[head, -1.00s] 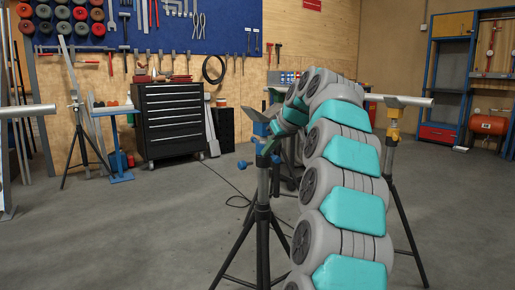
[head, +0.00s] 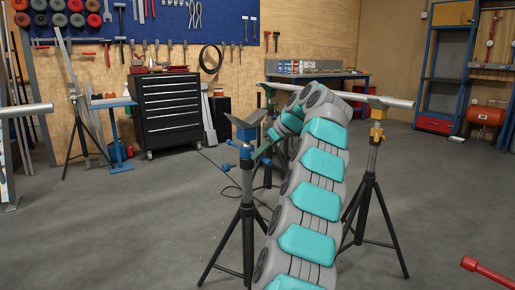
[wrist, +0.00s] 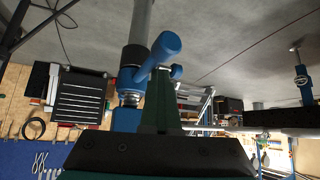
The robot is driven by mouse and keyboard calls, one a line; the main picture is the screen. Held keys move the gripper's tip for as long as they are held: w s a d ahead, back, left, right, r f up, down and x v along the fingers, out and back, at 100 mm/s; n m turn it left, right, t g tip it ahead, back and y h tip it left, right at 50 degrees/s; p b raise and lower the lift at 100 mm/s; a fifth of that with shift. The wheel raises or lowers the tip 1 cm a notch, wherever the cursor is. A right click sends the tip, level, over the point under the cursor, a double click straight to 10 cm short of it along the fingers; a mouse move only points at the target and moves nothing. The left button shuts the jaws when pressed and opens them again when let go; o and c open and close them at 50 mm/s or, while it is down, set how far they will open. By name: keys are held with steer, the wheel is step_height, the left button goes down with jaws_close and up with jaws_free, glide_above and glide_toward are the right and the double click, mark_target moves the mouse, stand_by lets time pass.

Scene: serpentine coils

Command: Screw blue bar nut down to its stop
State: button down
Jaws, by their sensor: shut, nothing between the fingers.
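A blue-headed tripod stand (head: 245,190) is left of centre in the head view, with blue knobs below its V-shaped top. The blue bar nut (wrist: 160,55) shows close up in the wrist view as a bar with a rounded end, beside the stand's grey tube. My gripper (wrist: 161,74) has dark green fingers, shut and empty, with their tips close by the bar. I cannot tell whether they touch it. In the head view my gripper (head: 262,150) is just right of the stand's head, partly hidden by my arm. The nut's thread is not clearly visible.
A yellow-headed tripod stand (head: 375,150) is right of my arm, under a long grey pipe (head: 385,101). A black tool cabinet (head: 170,110) and a workbench (head: 340,78) stand behind. A red-ended bar (head: 485,271) is at the lower right. Floor at left is open.

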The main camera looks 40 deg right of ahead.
steer(key=shift+s+d+r, duration=0.1)
steer(key=shift+d+r, duration=0.1)
steer(key=shift+d, duration=0.65)
steer(key=s+r+p, duration=0.2)
steer(key=s+r, duration=0.2)
steer(key=r, duration=0.1)
steer(key=shift+s+d+r, duration=0.25)
steer(key=shift+s+d, duration=0.05)
steer(key=shift+d, duration=0.1)
